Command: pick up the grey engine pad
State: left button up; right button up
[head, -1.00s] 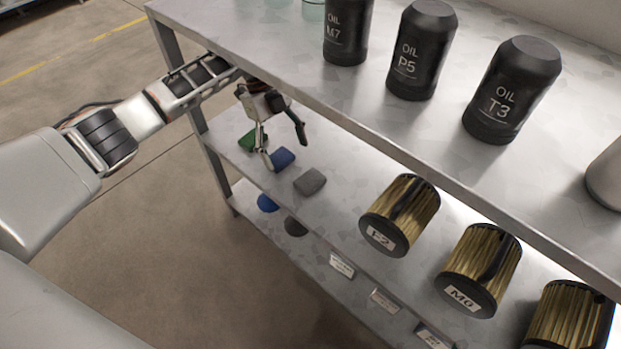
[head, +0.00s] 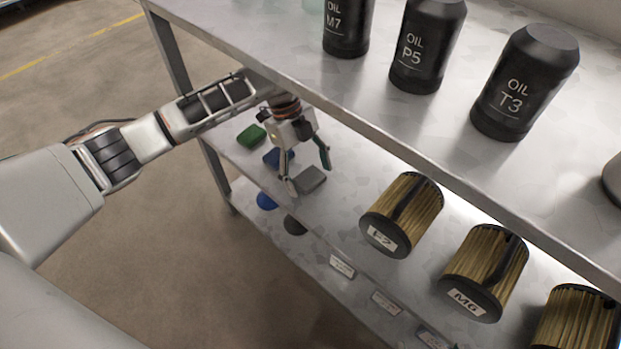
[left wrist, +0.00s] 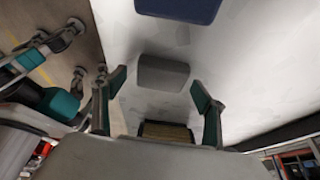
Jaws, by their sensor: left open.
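The grey engine pad (head: 311,179) lies on the middle shelf, near its front edge. In the left wrist view the grey pad (left wrist: 163,73) shows ahead of and between the two fingers. My left gripper (head: 309,179) is open and empty, just above the pad in the head view. In the left wrist view its fingers (left wrist: 159,95) are spread wider than the pad, and I see no contact.
A blue pad (head: 272,157) and a green pad (head: 251,136) lie to the left on the same shelf. Gold filters (head: 403,214) stand to the right. The upper shelf (head: 420,125), with black oil bottles (head: 428,45), overhangs my left arm.

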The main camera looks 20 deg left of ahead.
pick_arm(q)
jog(key=shift+r, duration=0.2)
jog(key=c, duration=1.1)
jog(key=shift+w+r+p, duration=0.15)
jog(key=shift+r+p, duration=0.25)
jog(key=shift+r, duration=0.7)
jog(key=shift+s+a+f+p, duration=0.15)
jog(key=shift+s+a+p, duration=0.8)
jog(key=shift+s, duration=1.9)
jog(key=shift+s+a+f+p, duration=0.1)
jog(key=shift+s+a+p, duration=0.85)
jog(key=shift+s, duration=1.9)
jog(key=shift+s+a+f+p, duration=0.15)
jog(key=shift+s+a+p, duration=0.8)
jog(key=shift+s, duration=1.9)
pick_arm(e)
jog(key=s+d+f+n+g+h, duration=0.1)
jog(key=s+d+f, duration=0.1)
jog(key=d, duration=0.3)
jog(key=shift+s+d+f+h, duration=0.2)
jog(key=shift+s+f+h, duration=0.15)
jog(key=shift+f, duration=0.55)
